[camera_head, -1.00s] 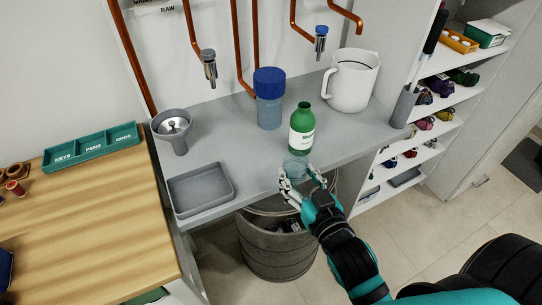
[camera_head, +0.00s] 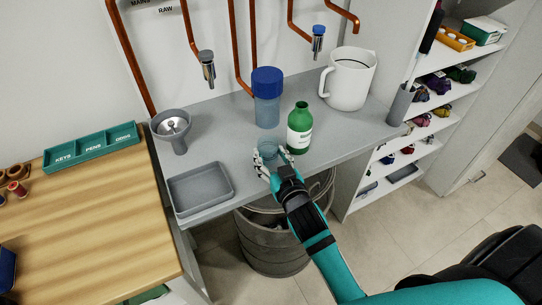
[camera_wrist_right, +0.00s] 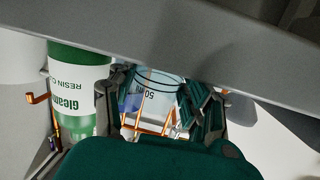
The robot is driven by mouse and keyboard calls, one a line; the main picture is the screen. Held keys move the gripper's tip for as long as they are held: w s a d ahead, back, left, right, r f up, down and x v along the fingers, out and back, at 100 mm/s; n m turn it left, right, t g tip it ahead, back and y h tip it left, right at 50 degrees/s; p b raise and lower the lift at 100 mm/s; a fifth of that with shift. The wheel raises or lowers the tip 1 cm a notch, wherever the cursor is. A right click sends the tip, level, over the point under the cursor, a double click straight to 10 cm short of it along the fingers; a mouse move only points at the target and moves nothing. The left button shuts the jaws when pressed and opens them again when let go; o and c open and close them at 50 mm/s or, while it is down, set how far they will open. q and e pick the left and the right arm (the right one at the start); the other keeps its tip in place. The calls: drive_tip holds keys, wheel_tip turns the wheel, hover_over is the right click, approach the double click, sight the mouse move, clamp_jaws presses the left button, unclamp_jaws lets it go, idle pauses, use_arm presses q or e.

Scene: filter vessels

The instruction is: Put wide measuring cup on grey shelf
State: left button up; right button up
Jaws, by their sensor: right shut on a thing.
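The wide measuring cup (camera_head: 268,148) is a small clear vessel, faint against the grey. In the right wrist view the clear cup (camera_wrist_right: 155,88), with a printed "50", sits between the fingers. My right gripper (camera_head: 273,164) is shut on it at the front edge of the grey shelf (camera_head: 350,132), left of the green bottle. I cannot tell whether the cup's base touches the shelf. The gripper hides its lower part. My left gripper is not in view.
The green bottle (camera_head: 299,129) stands close to the right of the cup. A blue-lidded jar (camera_head: 267,100) is behind. A grey tray (camera_head: 200,189) and funnel (camera_head: 172,124) are left, a white jug (camera_head: 349,78) right. A bin (camera_head: 268,245) stands below.

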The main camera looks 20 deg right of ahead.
drive_tip(key=shift+f, duration=0.1)
drive_tip(key=o, duration=1.2)
drive_tip(key=shift+c, duration=0.2)
drive_tip(key=shift+s, duration=0.1)
drive_tip(key=s+r+b, duration=0.1)
drive_tip(key=s+r, duration=0.1)
drive_tip(key=s, duration=0.9)
drive_tip(key=shift+s+a, duration=0.2)
drive_tip(key=shift+s, duration=0.15)
